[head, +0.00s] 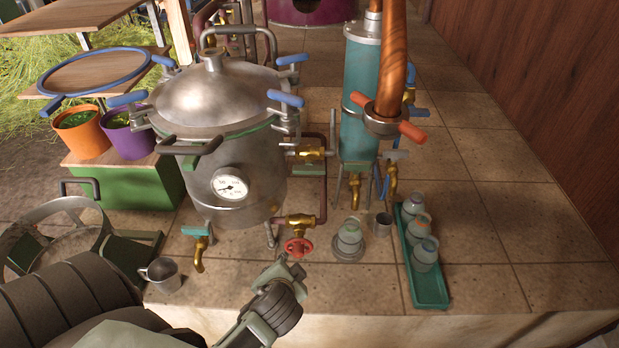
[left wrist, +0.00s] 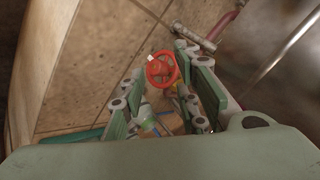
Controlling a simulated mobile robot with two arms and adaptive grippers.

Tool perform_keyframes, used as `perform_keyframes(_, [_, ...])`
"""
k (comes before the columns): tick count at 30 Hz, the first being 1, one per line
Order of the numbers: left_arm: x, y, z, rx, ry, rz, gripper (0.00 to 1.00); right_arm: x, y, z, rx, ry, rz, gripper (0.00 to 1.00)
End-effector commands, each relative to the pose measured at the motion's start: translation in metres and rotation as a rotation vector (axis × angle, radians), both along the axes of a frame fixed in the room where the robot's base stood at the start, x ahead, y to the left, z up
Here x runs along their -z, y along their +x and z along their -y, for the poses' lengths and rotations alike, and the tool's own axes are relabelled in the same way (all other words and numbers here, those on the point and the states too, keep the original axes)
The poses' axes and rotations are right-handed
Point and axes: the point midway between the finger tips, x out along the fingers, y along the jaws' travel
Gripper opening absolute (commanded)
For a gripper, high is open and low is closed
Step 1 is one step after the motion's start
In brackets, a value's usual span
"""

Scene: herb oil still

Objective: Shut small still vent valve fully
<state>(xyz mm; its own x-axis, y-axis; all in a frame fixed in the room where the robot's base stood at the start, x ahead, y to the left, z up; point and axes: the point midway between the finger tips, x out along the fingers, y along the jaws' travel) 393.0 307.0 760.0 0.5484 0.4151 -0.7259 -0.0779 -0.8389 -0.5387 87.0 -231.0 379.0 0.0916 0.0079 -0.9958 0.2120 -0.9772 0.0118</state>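A red handwheel (head: 298,247) sits on a brass valve (head: 300,222) low on a pipe beside the steel still (head: 220,120). Nothing visible labels it as the vent valve, and its opening cannot be read. My left gripper (head: 285,266) is just in front of and below the wheel in the head view. In the left wrist view the left gripper (left wrist: 160,64) has its fingers spread, with the red handwheel (left wrist: 162,69) showing between the fingertips. I cannot tell whether they touch it. My right gripper is not in view.
A brass tap (head: 199,250) and a metal mug (head: 162,273) are left of the gripper. A grey jar (head: 348,240), a cup (head: 382,224) and a green tray (head: 430,288) with jars stand right. The teal column (head: 360,100) is behind. Tiles at far right are clear.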

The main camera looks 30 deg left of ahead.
Motion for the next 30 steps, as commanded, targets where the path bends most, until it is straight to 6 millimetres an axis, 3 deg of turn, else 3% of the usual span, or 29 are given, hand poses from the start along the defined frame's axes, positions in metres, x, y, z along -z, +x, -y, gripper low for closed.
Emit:
perform_keyframes(3, [-0.034, 0.034, -0.029, 0.018, 0.197, 0.105, 0.29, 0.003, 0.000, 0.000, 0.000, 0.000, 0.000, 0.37])
perform_keyframes(6, [-0.067, 0.064, -0.045, 0.064, 0.396, 0.187, 0.29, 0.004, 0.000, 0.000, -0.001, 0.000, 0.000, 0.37])
perform_keyframes(12, [-0.115, 0.120, -0.043, 0.232, 0.771, 0.274, 0.29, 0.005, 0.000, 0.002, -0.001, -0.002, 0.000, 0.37])
perform_keyframes(20, [-0.131, 0.151, -0.026, 0.360, 0.965, 0.290, 0.29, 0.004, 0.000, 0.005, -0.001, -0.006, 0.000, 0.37])
perform_keyframes(30, [-0.134, 0.193, -0.051, 0.362, 0.969, 0.290, 0.29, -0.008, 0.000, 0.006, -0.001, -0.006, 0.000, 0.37])
